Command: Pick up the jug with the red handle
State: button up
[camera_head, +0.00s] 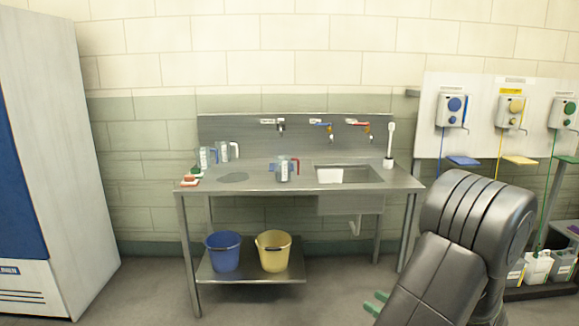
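The jug with the red handle (284,170) is clear-grey with markings. It stands upright on the steel sink table (250,188), left of the basin, with its handle on the right side. My gripper (376,303) is low at the bottom of the view, in front of the table and well away from the jug. Its two green fingertips show with a gap between them, and nothing is seen between them. My dark arm hides the rest of it.
A brush (390,145) stands right of the basin (345,174). Blue (223,252) and yellow (273,251) buckets sit on the lower shelf. Floor is clear at front left. A tall cabinet (85,150) stands left.

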aim_at(282, 163)
jog(key=i+j+z, duration=0.3)
jog(key=i+j, duration=0.8)
jog(key=i, duration=0.35)
jog(key=i+j+z, duration=0.35)
jog(key=i+j, duration=1)
jog(key=j, duration=0.1)
